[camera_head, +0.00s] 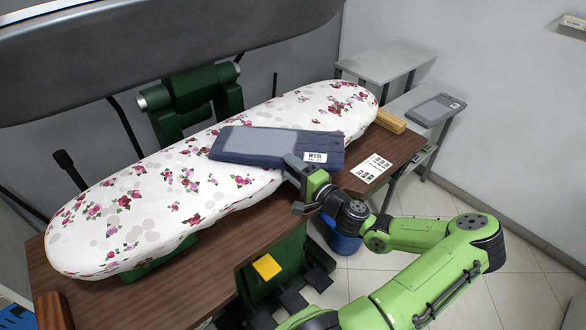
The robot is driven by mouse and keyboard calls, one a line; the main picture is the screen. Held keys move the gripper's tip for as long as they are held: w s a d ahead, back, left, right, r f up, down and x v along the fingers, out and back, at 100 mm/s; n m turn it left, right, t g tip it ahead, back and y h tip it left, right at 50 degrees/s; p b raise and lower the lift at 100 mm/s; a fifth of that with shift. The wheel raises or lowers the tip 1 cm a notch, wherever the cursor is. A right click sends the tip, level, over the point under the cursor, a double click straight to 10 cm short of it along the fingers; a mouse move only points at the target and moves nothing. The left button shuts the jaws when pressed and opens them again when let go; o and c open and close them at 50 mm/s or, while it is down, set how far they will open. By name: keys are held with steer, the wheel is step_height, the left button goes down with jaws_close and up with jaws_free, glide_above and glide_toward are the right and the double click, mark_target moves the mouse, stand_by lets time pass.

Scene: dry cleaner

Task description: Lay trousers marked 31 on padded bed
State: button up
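The padded bed (150,205) has a white cover with pink and red flowers and runs diagonally across the view. Folded dark blue trousers (255,142) are over its middle, with their right end toward the front edge. A white tag (316,157) on them seems to read "WOOL"; I cannot make out a 31. My gripper (297,185) is at the front right edge of these trousers, beside the bed's front edge. Its fingers are partly hidden, so I cannot tell whether they grip the cloth, or whether the trousers rest fully on the bed.
A dark curved press head (180,45) hangs above the back of the bed. A wooden table (180,285) lies beneath, with a label sheet (371,167) and a yellowish block (391,121) at right. A grey folded item (436,109) with a tag is on the side shelf.

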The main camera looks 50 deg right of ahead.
steer(key=shift+o, duration=0.3)
steer(key=s+a, duration=0.1)
steer(key=s, duration=1.1)
steer(key=shift+a, duration=0.2)
